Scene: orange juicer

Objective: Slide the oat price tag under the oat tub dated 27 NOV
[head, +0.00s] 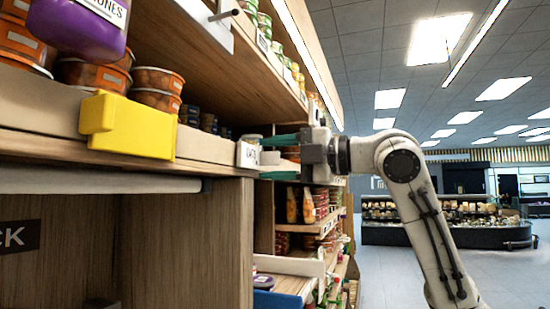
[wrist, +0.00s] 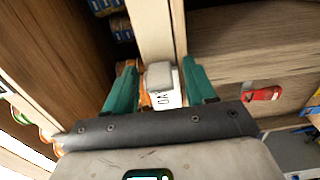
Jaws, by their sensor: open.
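A white price tag (head: 248,155) stands at the right end of the near shelf's front edge, its lettering partly readable. In the wrist view the tag (wrist: 168,98) shows "OA" and a grey block (wrist: 160,75) adjoins it. My gripper (head: 263,158) is open, its teal fingers pointing at the shelf edge, one above the other in the head view. In the wrist view my gripper (wrist: 160,72) has a finger on each side of the tag and block; I cannot tell whether they touch. No tub with a readable 27 NOV date shows.
A yellow block (head: 130,125) juts from the shelf front (head: 215,147). Lower shelves hold bottles and jars (head: 308,205). A red item (wrist: 262,94) lies right in the wrist view. The aisle at right is clear.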

